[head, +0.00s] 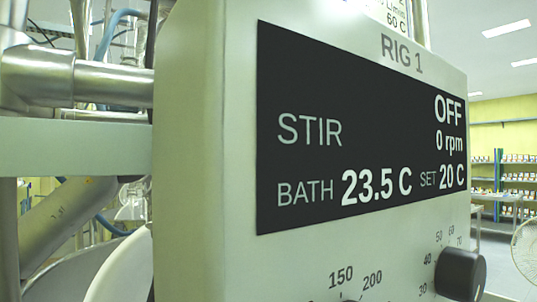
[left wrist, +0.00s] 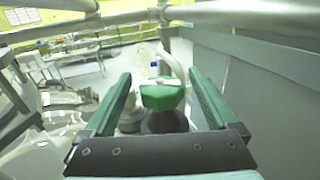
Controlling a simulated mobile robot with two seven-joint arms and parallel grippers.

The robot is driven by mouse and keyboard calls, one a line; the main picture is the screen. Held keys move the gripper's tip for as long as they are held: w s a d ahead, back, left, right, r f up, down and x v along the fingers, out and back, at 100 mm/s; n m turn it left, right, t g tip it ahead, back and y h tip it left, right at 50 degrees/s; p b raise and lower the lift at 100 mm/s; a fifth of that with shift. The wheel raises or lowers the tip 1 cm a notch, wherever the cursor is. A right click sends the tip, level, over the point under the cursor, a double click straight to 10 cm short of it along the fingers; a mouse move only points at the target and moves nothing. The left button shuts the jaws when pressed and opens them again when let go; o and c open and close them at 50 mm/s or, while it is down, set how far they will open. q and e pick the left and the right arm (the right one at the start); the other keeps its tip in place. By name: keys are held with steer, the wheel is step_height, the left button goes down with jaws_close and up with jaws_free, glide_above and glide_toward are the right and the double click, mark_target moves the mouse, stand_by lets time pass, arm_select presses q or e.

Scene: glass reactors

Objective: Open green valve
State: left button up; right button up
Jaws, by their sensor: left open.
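The green valve (left wrist: 162,97) shows in the middle of the left wrist view, a green faceted handle above a dark round part. A small blue-topped piece stands just behind it. My left gripper (left wrist: 161,77) has green fingers spread wide, one on each side of the valve in the picture. Gaps show between the valve and both fingers, so it holds nothing. How far the valve is from the fingers in depth is hard to tell. The valve is not visible in the head view, where a control box fills the middle. My right gripper is in neither view.
The control box (head: 210,150) marked RIG 1 reads STIR OFF, 0 rpm, bath 23.5 C, set 20 C; a black knob (head: 461,274) is at its lower right. Metal pipes (head: 110,85) run at left. In the left wrist view, a grey panel (left wrist: 250,85) stands close at right.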

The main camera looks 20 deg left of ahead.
arm_select(q)
steer(key=shift+w+d, duration=0.15)
steer(key=shift+d, duration=0.1)
steer(key=shift+c, duration=0.3)
steer(key=shift+a, duration=0.1)
steer(key=c, duration=1.3)
